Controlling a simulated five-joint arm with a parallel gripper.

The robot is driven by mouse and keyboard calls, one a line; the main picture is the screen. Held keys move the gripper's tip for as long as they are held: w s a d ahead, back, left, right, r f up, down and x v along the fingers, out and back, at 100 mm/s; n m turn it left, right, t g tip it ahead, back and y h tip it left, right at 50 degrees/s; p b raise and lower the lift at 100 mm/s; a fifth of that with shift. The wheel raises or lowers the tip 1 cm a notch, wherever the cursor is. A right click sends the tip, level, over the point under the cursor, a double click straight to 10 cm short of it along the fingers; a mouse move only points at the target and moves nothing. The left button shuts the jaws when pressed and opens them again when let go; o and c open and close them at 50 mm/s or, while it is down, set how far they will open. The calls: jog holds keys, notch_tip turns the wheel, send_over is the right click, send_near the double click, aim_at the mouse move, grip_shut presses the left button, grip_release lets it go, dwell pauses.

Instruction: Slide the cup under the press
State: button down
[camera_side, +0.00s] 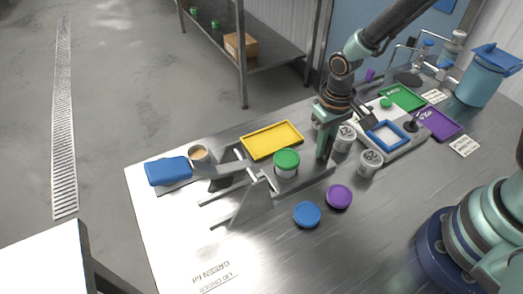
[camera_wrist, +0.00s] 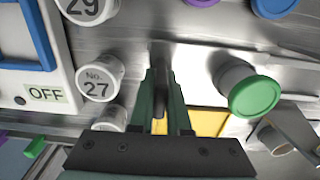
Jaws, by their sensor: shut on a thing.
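A white cup (camera_side: 287,172) with a green lid (camera_side: 287,157) stands upright on a grey metal base, to the right of the grey press frame (camera_side: 252,203). The cup (camera_wrist: 233,72) and its green lid (camera_wrist: 255,97) also show at the right of the wrist view. My gripper (camera_side: 324,153) points down to the right of the cup, apart from it. In the wrist view my gripper (camera_wrist: 161,82) is shut on a narrow dark bar (camera_wrist: 160,60). The bar's lower part is hidden, and I cannot tell what it joins.
A yellow tray (camera_side: 271,140) lies behind the cup. Numbered white cups (camera_side: 369,163) stand right of my gripper, near a blue-framed scale (camera_side: 388,136). Blue (camera_side: 307,214) and purple (camera_side: 339,196) lids lie in front.

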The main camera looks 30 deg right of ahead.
aim_at(270, 180)
dwell(0.4)
jog(key=a, duration=1.4)
jog(key=shift+a, duration=0.35)
jog(key=c, duration=0.9)
grip_release()
jog(key=shift+w, duration=0.1)
jog(key=shift+d, duration=0.1)
notch_tip(270, 180, up, 12)
jog(key=shift+r, duration=0.1)
